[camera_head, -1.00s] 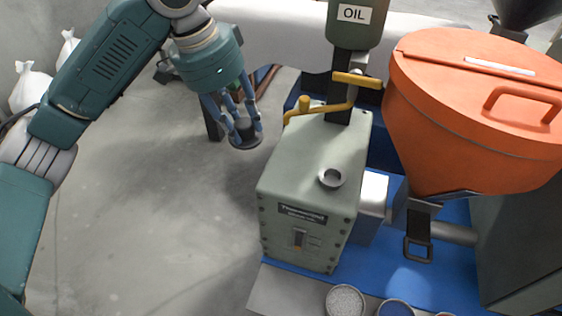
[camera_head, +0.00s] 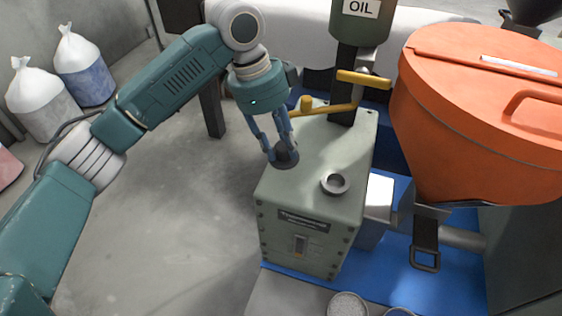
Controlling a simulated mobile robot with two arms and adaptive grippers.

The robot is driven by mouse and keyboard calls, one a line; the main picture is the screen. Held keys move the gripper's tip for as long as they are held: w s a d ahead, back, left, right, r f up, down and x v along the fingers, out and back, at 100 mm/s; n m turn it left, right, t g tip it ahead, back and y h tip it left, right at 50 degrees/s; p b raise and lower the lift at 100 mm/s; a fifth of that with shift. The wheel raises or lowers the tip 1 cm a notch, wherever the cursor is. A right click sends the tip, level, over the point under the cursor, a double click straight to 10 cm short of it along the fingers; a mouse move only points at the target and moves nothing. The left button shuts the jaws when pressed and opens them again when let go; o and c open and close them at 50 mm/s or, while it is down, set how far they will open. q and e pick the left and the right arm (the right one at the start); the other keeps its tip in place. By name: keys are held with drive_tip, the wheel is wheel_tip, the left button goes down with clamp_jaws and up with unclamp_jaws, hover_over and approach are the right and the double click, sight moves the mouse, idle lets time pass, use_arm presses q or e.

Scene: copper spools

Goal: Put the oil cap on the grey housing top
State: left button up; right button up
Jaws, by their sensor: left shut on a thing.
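The grey housing (camera_head: 300,210) is a grey-green box with a dark label plate on its front. On its top is a round metal filler neck (camera_head: 335,184) with an open hole. My left gripper (camera_head: 284,155) points down and is shut on the dark round oil cap (camera_head: 285,160). The cap appears over the left part of the housing top, left of the neck. I cannot tell whether it touches the top. My right gripper is not in view.
A yellow lever and pipe (camera_head: 340,107) and an OIL tank (camera_head: 360,25) stand behind the housing top. A large orange hopper (camera_head: 480,110) fills the right. White bags (camera_head: 85,65) stand at far left. The floor left of the housing is clear.

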use_arm(q)
wheel_tip(320, 180, down, 3)
drive_tip(key=shift+r, duration=0.2)
wheel_tip(320, 180, down, 4)
drive_tip(key=shift+f+p, duration=0.1)
drive_tip(key=shift+p, duration=0.2)
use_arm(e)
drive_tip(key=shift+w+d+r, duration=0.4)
use_arm(q)
drive_tip(key=o, duration=1.1)
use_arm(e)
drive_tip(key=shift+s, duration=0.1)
use_arm(q)
drive_tip(key=b+v, duration=0.1)
drive_tip(key=v, duration=1.1)
drive_tip(key=shift+s+b, duration=0.1)
drive_tip(key=shift+b, duration=0.3)
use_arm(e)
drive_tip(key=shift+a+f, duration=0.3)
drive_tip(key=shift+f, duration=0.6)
